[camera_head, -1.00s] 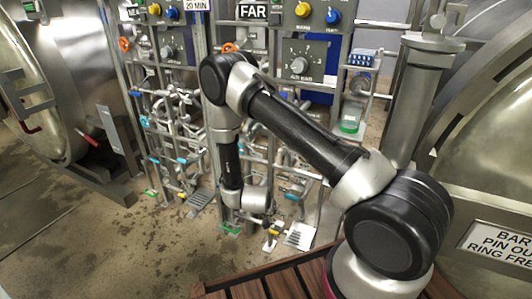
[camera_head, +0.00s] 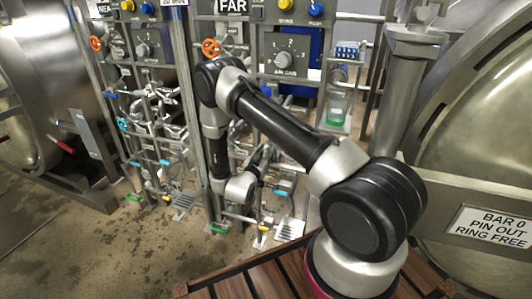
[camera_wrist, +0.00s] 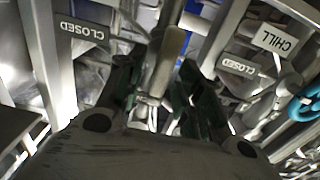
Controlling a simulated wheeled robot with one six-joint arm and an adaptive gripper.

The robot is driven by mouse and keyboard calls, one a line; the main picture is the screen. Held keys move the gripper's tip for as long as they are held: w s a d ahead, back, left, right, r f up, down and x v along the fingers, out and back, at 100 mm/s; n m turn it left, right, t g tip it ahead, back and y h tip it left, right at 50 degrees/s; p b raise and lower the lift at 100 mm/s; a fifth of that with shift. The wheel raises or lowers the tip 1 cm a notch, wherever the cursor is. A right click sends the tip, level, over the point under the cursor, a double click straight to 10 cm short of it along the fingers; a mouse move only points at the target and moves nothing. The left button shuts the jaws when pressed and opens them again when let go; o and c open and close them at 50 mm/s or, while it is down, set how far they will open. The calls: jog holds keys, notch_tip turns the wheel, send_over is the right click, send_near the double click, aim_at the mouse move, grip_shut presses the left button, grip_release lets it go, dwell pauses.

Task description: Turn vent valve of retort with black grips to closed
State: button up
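My gripper (camera_wrist: 158,78) is open in the wrist view, its two dark fingers apart. A grey-brown cylindrical bar (camera_wrist: 170,55) shows between and beyond the fingers; I cannot tell whether they touch it. A "CLOSED" plate (camera_wrist: 82,31) is at the upper left and another "CLOSED" plate (camera_wrist: 242,66) is right of the fingers. I cannot pick out the vent valve for certain, nor see black grips clearly.
A "CHILL" plate (camera_wrist: 275,39) and a blue handwheel (camera_wrist: 308,106) are at the right of the wrist view. An orange handwheel (camera_head: 210,47) is near the "FAR" panel. Retort doors stand at the left (camera_head: 25,90) and right (camera_head: 480,120). Bare floor (camera_head: 110,240) lies lower left.

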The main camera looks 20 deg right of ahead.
jog(key=shift+w+d, duration=0.2)
jog(key=shift+d, duration=0.05)
grip_shut()
